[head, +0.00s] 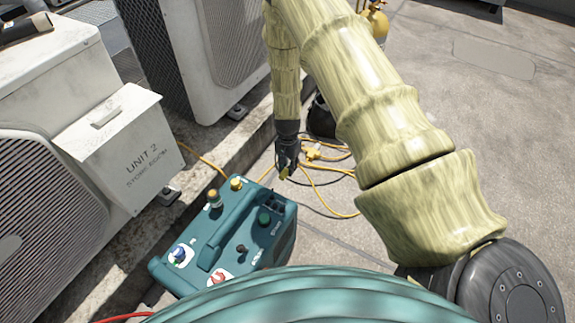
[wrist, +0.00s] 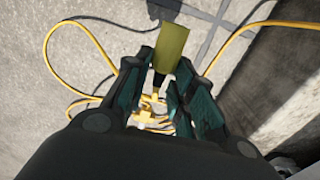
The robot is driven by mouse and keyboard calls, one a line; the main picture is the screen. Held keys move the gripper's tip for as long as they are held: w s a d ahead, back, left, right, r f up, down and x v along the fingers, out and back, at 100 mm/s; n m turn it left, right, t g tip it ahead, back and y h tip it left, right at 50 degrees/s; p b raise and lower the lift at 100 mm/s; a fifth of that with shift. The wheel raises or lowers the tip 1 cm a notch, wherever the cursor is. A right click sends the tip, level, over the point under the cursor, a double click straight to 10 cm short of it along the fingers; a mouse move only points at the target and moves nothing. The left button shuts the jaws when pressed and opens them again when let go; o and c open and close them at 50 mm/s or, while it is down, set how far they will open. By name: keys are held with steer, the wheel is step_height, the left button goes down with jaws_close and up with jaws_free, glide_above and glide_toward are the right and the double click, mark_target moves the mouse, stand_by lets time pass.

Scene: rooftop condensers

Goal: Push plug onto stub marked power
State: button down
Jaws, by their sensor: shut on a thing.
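My gripper (head: 286,168) hangs in the air just beyond the back right corner of the teal machine (head: 228,238). It is shut on an olive-yellow piece, seemingly the plug (wrist: 172,48), which sticks out between the fingertips in the wrist view. In the head view only a small yellow tip shows below the fingers.
Yellow cables and connectors (head: 318,153) lie on the ground beyond the gripper. A white box lettered UNIT 2 (head: 125,155) and condenser units stand at left behind a concrete kerb. A yellow cylinder (head: 376,22) stands at the back. The floor at right is open.

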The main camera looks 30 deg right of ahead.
mark_target(283, 175)
steer(key=shift+s+a+b, duration=0.2)
steer(key=shift+s+a, duration=0.4)
steer(key=shift+a, duration=0.35)
steer(key=shift+s+a+b, duration=0.15)
steer(key=shift+s+a, duration=0.4)
steer(key=shift+a, duration=0.4)
steer(key=shift+r+p, duration=0.2)
steer(key=shift+p, duration=0.7)
steer(key=shift+s+a+p, duration=0.3)
steer(key=shift+a+p, duration=0.15)
steer(key=shift+a, duration=0.15)
steer(key=shift+s+a+p, duration=0.3)
steer(key=shift+a+p, duration=0.1)
steer(key=shift+a, duration=0.15)
stand_by(2.4)
steer(key=c, duration=1.1)
jaws_free()
steer(key=shift+w+d, duration=0.65)
steer(key=shift+d, duration=0.45)
steer(key=shift+w+d, duration=0.65)
steer(key=shift+d, duration=0.4)
steer(key=shift+w+d, duration=0.65)
steer(key=shift+d, duration=0.45)
